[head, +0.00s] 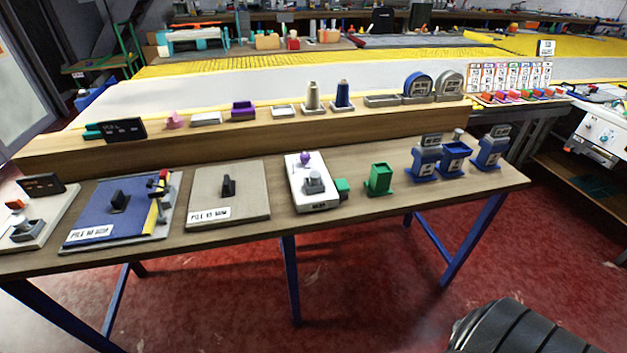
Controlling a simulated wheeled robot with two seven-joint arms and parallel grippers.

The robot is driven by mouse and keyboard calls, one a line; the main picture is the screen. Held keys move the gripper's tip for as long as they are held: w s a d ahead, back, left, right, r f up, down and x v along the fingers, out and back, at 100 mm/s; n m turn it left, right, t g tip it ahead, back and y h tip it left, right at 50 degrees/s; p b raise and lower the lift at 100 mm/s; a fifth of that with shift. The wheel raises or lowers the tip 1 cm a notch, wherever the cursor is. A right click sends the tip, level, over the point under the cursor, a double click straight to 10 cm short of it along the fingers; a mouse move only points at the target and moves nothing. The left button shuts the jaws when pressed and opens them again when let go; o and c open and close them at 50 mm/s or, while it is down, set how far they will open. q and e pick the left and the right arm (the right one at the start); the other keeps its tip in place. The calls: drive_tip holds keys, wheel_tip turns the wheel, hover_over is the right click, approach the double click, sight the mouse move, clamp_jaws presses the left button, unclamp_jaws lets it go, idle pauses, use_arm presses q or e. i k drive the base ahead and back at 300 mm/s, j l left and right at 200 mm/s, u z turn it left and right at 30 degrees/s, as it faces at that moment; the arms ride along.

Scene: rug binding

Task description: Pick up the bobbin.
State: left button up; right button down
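No thing in the head view is plainly marked as the bobbin. A small purple piece (305,158) sits on a white device with a grey post (314,181) at the middle of the front table; it may be the bobbin, but it is too small to tell. A beige thread cone (312,97) and a dark blue thread cone (343,95) stand upright on the raised wooden shelf behind. Neither of my grippers shows in the head view.
The wooden table (254,231) also holds a blue mat board (95,220), a beige board (210,192), a green bin (379,179) and blue devices (425,160) at the right. Colour cards (510,77) stand at the back right. Red floor (385,290) is open in front.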

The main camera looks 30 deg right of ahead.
sight(315, 176)
drive_tip(key=z, duration=1)
